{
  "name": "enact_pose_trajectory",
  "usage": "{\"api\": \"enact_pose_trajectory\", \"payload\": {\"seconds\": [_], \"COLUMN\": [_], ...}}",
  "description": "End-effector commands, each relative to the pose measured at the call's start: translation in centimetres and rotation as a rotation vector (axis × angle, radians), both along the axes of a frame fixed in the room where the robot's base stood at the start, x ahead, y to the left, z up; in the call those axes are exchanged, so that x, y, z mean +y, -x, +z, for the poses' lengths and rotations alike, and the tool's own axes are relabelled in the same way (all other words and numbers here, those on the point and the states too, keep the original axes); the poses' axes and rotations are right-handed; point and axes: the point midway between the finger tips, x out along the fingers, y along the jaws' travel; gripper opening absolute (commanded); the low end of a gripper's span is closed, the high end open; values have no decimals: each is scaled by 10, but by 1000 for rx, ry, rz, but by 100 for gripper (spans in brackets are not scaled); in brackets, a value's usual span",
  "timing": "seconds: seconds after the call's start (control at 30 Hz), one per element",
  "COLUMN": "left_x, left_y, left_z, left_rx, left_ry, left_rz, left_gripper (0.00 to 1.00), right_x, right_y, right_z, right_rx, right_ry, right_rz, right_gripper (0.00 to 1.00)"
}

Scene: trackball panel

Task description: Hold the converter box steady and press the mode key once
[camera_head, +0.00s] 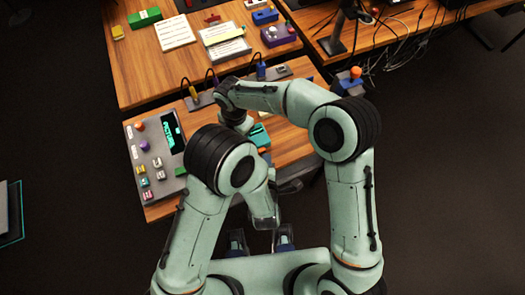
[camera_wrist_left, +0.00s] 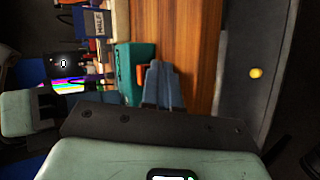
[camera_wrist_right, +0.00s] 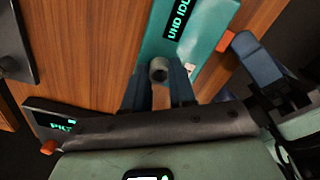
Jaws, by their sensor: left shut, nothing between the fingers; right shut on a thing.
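The teal converter box (camera_head: 259,136) sits on the near table, partly hidden by my arms. In the right wrist view the box (camera_wrist_right: 206,22) has a screen reading "UHD IDL", cut off by the edge. My right gripper (camera_wrist_right: 160,84) is shut on a grey round post (camera_wrist_right: 158,69) at the box's near end. An orange key (camera_wrist_right: 225,41) sticks out of the box's side; it also shows in the left wrist view (camera_wrist_left: 141,76). My left gripper (camera_wrist_left: 160,72) is shut and empty, its fingertips right beside the key. Whether they touch it I cannot tell.
A grey trackball panel (camera_head: 150,165) with coloured buttons and a lit screen stands left on the same table. Plugs with cables (camera_head: 192,92) stand behind. The table behind holds papers (camera_head: 174,32), a green block (camera_head: 145,17) and a purple box (camera_head: 279,35).

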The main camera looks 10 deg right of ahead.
Motion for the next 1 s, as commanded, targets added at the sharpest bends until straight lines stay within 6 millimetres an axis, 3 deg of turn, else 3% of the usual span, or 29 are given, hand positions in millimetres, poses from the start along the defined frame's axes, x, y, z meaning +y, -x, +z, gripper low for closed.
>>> {"api": "enact_pose_trajectory", "payload": {"seconds": [0.53,1.0], "left_x": [-5,-18], "left_y": [12,53], "left_z": [0,0], "left_rx": [1,2], "left_ry": [0,-1], "left_rz": [-3,-4], "left_gripper": [0,0], "right_x": [0,0], "right_y": [0,0], "right_z": [0,0], "right_rx": [-2,-2], "right_ry": [-1,-1], "right_rz": [0,0], "right_gripper": [0,0]}}
